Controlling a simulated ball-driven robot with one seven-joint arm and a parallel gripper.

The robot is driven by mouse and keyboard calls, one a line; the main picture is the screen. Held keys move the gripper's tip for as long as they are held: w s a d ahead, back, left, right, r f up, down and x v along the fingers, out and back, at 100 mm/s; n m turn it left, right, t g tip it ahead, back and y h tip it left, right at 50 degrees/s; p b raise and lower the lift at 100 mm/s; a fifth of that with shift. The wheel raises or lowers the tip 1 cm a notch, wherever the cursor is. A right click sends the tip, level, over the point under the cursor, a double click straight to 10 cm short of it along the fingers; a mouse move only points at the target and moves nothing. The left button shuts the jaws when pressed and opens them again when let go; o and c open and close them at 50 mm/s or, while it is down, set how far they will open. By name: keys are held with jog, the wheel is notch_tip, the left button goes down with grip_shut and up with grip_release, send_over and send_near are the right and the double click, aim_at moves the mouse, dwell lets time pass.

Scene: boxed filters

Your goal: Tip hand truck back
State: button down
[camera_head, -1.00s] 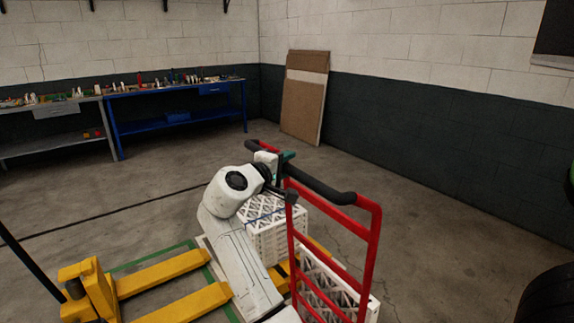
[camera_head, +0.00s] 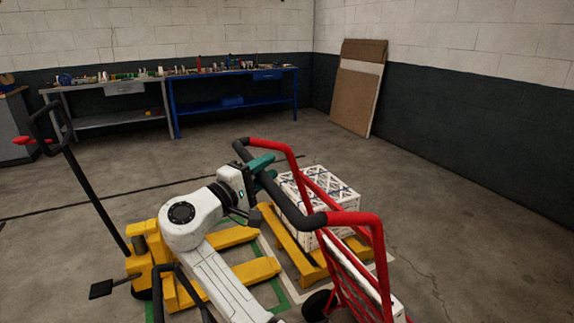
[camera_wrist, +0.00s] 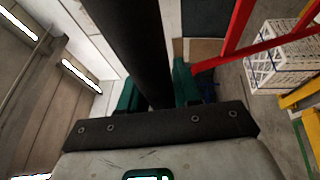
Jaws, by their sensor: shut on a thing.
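The red hand truck (camera_head: 372,262) stands at the lower right of the head view, its frame leaning toward me. A black grip bar (camera_head: 290,205) crosses its top. My gripper (camera_head: 258,164), with teal fingers, is shut on this bar near its far left end. In the wrist view the black bar (camera_wrist: 130,45) runs between the teal fingers (camera_wrist: 158,90). One black wheel (camera_head: 318,304) shows at the bottom. The truck's lower end and most of its load are hidden or out of frame.
A white boxed filter stack (camera_head: 322,186) rests on a yellow pallet (camera_head: 290,245) just beyond the truck. A yellow pallet jack (camera_head: 150,250) with a tall black handle stands left. Workbenches (camera_head: 235,100) and a leaning board (camera_head: 357,90) line the back. Floor is clear at right.

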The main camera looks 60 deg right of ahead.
jog(key=w+a+f+h+b, duration=0.1)
jog(key=w+a+f+b, duration=0.2)
jog(key=a, duration=0.5)
jog(key=shift+w+f+n, duration=0.3)
jog(key=shift+w+f, duration=0.55)
jog(key=shift+w, duration=0.15)
jog(key=shift+a, duration=0.1)
jog(key=c, duration=0.9)
grip_release()
jog(key=shift+a, duration=0.1)
jog(key=shift+r, duration=0.1)
jog(key=shift+r, duration=0.15)
jog(key=b+v, duration=0.1)
jog(key=v, duration=1)
jog(key=shift+b, duration=0.35)
